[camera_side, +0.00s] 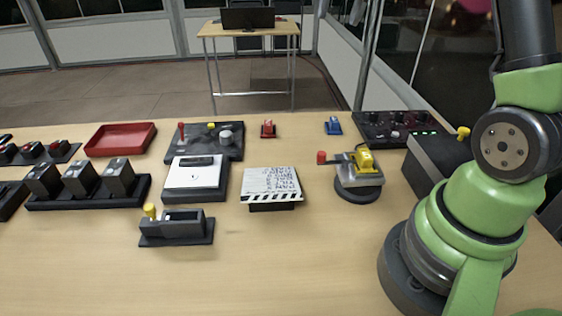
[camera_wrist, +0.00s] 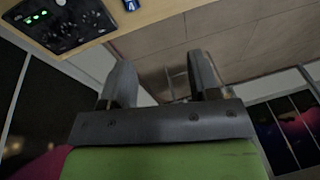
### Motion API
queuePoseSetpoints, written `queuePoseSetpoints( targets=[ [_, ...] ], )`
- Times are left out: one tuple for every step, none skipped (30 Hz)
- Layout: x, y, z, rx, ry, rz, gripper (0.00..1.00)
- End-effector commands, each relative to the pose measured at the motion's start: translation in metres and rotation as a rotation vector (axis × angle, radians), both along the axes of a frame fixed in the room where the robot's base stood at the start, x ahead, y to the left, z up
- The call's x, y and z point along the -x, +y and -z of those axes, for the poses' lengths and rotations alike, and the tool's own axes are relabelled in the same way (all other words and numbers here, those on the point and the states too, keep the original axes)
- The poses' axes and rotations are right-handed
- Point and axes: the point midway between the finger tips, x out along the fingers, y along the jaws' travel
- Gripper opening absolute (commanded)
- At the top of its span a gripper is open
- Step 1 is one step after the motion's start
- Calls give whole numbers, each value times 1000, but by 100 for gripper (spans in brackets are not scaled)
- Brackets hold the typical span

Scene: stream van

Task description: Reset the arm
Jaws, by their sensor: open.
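My green arm (camera_side: 470,215) stands at the right end of the wooden table, its upper links rising out of the top of the side view. My gripper (camera_wrist: 160,78) shows in the wrist view with its two dark fingers apart and nothing between them. It is outside the side view. Past the fingers the wrist view shows floor, wall panels and dark windows. A black panel with knobs and green lights (camera_wrist: 62,22) lies at the upper left of that view, apart from the fingers.
On the table (camera_side: 290,265) are a clapperboard (camera_side: 272,186), a white-topped device (camera_side: 195,175), a red tray (camera_side: 120,138), a round-based device with yellow top (camera_side: 358,182), and a small dark device (camera_side: 177,227). The same panel (camera_side: 395,127) sits at the back right. The front middle is clear.

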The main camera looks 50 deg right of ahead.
Motion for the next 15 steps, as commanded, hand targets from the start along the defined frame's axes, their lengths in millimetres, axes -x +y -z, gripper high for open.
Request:
queuePoseSetpoints(
  targets=[
    [8,24,-15,9,-31,-47,56],
    [13,37,-21,12,-48,-73,56],
    [20,54,-28,16,-70,-107,56],
    [27,66,-33,19,-87,-132,56],
    [34,78,-37,21,-104,-156,56],
    [44,93,-41,24,-127,-189,56],
    [53,104,-44,25,-145,-212,56],
    [61,114,-45,26,-162,-236,56],
    [73,128,-47,27,-186,-267,56],
    [83,137,-47,26,-202,-290,56],
    [93,146,-47,26,-221,-313,56],
    [106,157,-45,26,-244,-343,56],
    [115,164,-43,24,-262,-365,56],
    [125,171,-41,24,-278,-385,56],
    [137,179,-37,21,-301,-411,56]
  ],
)
